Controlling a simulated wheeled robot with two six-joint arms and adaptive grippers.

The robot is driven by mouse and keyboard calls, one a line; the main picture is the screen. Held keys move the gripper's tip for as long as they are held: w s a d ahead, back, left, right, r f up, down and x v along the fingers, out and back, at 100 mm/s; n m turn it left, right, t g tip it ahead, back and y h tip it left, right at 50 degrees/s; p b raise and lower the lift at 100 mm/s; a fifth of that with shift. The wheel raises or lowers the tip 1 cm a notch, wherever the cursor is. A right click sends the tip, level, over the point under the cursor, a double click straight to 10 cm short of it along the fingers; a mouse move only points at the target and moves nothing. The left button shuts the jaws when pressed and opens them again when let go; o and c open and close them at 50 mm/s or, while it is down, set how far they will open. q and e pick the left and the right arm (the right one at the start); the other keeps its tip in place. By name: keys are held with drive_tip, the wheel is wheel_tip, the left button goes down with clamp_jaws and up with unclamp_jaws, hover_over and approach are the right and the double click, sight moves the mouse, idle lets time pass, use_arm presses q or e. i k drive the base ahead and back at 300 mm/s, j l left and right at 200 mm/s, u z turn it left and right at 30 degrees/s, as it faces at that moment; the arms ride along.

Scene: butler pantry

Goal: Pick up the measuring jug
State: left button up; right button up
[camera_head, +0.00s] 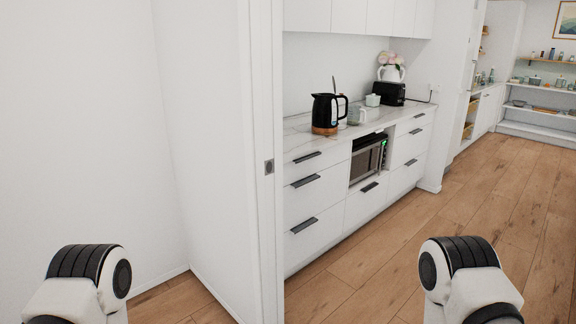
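A small, pale, see-through vessel with a handle, which looks like the measuring jug (355,117), stands upright on the marble-look counter (300,131). It is just right of the black kettle (326,112). It is far off and small, so I cannot make out any markings. Only rounded upper parts of my two arms show at the bottom left and bottom right. Neither gripper is in view, and nothing of mine is near the jug.
A white wall edge or door frame (262,200) stands close in front, left of the counter. White drawers (318,188) and a microwave (367,160) sit below the counter. A black toaster (389,93) stands farther back. The wooden floor (440,235) to the right is clear.

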sight(354, 117)
drive_tip(key=i+l+u, duration=0.2)
drive_tip(key=i, duration=0.25)
drive_tip(key=i+l+u, duration=0.2)
drive_tip(key=i, duration=0.25)
drive_tip(key=i+l+u, duration=0.25)
drive_tip(key=i, duration=0.15)
drive_tip(key=j, duration=0.05)
